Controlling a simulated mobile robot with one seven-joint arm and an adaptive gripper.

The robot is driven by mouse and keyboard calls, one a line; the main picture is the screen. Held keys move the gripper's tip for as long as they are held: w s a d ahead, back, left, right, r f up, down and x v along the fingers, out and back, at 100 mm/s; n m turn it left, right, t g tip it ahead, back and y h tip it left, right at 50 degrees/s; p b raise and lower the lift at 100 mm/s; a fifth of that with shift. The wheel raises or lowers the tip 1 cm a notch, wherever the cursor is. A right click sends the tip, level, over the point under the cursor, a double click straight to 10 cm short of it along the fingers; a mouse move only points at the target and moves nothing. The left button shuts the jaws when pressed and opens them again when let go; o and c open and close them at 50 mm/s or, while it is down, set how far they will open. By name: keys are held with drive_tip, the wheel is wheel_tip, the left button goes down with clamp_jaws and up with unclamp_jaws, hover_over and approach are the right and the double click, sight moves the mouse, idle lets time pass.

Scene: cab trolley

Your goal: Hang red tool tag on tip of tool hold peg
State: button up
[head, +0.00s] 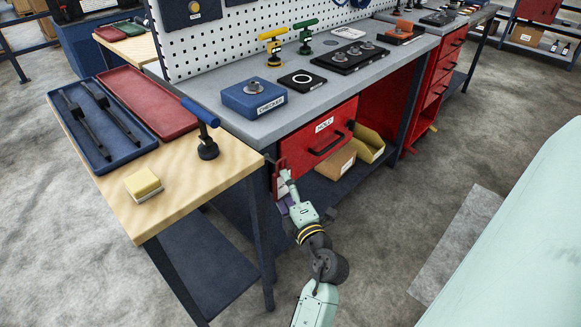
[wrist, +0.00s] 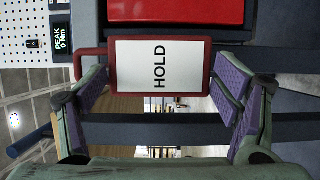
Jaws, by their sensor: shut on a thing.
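The red tool tag (wrist: 206,60), a red frame around a white face reading HOLD, is between the two purple-padded fingers of my gripper (wrist: 163,78). It appears sideways in the wrist view, with a thin red loop at its left. My gripper is shut on it. In the head view my gripper (head: 284,180) is low beside the red drawer, near the bench's front left leg, with a small red edge of the tag (head: 276,164) showing. I cannot make out the hold peg in either view.
The red drawer (head: 304,152) carries a HOLD label and black handle. Left, a wooden-topped table (head: 190,168) holds trays, a yellow block (head: 143,185) and a blue-handled tool (head: 204,130). Open floor lies right of my arm.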

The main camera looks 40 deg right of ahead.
sight(279, 192)
drive_tip(key=shift+w+a+b, duration=0.1)
drive_tip(key=shift+w+b, duration=0.25)
drive_tip(key=shift+w, duration=0.95)
drive_tip(key=shift+w+f+p, duration=0.3)
drive_tip(key=shift+w+p, duration=0.1)
drive_tip(key=shift+p, duration=0.05)
drive_tip(key=shift+f+p, duration=0.1)
drive_tip(key=shift+p, duration=0.2)
drive_tip(key=shift+w+f, duration=0.1)
drive_tip(key=shift+f, duration=0.05)
drive_tip(key=o, duration=1.1)
drive_tip(key=v, duration=1.2)
